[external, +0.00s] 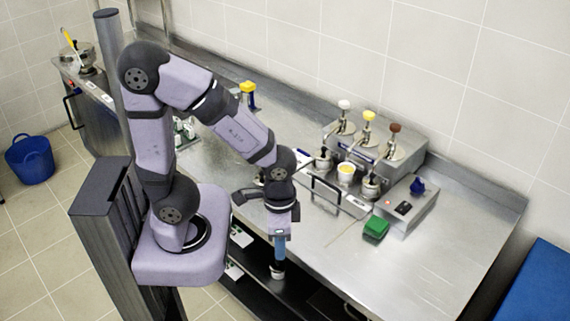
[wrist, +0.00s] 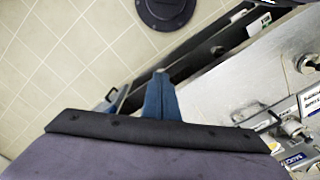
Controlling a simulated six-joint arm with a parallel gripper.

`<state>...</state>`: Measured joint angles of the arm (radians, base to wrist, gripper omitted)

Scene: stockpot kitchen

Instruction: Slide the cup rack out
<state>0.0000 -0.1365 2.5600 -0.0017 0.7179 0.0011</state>
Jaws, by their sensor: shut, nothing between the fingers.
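My gripper (external: 278,262) points down at the front edge of the steel counter, its blue fingers shut and empty. In the wrist view the fingers (wrist: 161,75) meet at a narrow tip over the dark gap along the counter edge. Below the counter in the external view is a dark shelf or rack (external: 250,284), which I take for the cup rack. Small pale round items (external: 352,311), perhaps cups, show at its right. My gripper's tip is in front of this dark rack; I cannot tell whether they touch. The counter hides much of the rack's inside.
A blue bucket (external: 30,160) is on the floor at left. The counter's front right is clear.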

